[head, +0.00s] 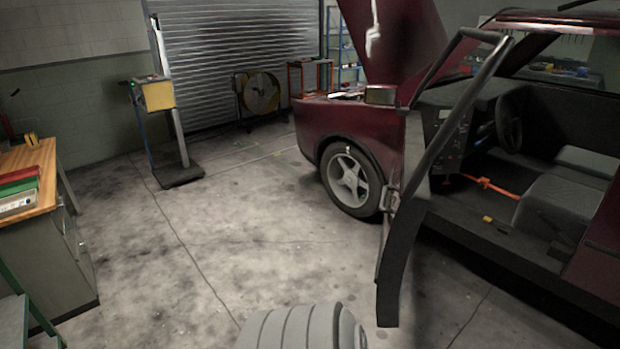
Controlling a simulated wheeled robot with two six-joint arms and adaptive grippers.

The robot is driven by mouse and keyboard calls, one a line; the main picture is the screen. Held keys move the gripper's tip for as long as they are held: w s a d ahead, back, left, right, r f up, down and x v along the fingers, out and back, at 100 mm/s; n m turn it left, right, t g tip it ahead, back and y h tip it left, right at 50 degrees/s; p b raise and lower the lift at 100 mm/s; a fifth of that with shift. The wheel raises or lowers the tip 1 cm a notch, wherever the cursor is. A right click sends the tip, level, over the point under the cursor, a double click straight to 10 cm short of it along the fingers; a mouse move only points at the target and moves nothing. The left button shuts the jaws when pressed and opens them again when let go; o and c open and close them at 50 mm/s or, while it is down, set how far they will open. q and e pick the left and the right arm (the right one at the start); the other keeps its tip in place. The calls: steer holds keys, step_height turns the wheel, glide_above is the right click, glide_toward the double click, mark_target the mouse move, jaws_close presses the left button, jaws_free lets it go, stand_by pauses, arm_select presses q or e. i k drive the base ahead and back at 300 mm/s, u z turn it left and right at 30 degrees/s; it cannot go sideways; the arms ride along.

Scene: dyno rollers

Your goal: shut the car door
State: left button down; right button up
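The dark red car (345,125) stands at the right with its side facing me. Its front door (399,265) stands wide open, swung out from the body and seen nearly edge-on. The door's dark window frame slants up to the right across the opening. Through the doorway I see the steering wheel (509,122), a grey seat (566,195) and the sill. The door's latch and most of its faces are hidden by the angle. Neither of my grippers is in view.
Bare concrete floor lies left of the door. A wooden-topped workbench (28,165) stands at the left edge. A yellow-boxed stand (158,94) and a round fan (258,93) stand farther back. The car's hood (392,40) is raised. An orange strap (490,185) lies inside the car.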

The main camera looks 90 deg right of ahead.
mark_target(408, 200)
steer(key=z, duration=0.2)
steer(key=i, duration=0.1)
steer(key=z, duration=3.35)
steer(key=i, duration=0.95)
steer(key=z, duration=0.25)
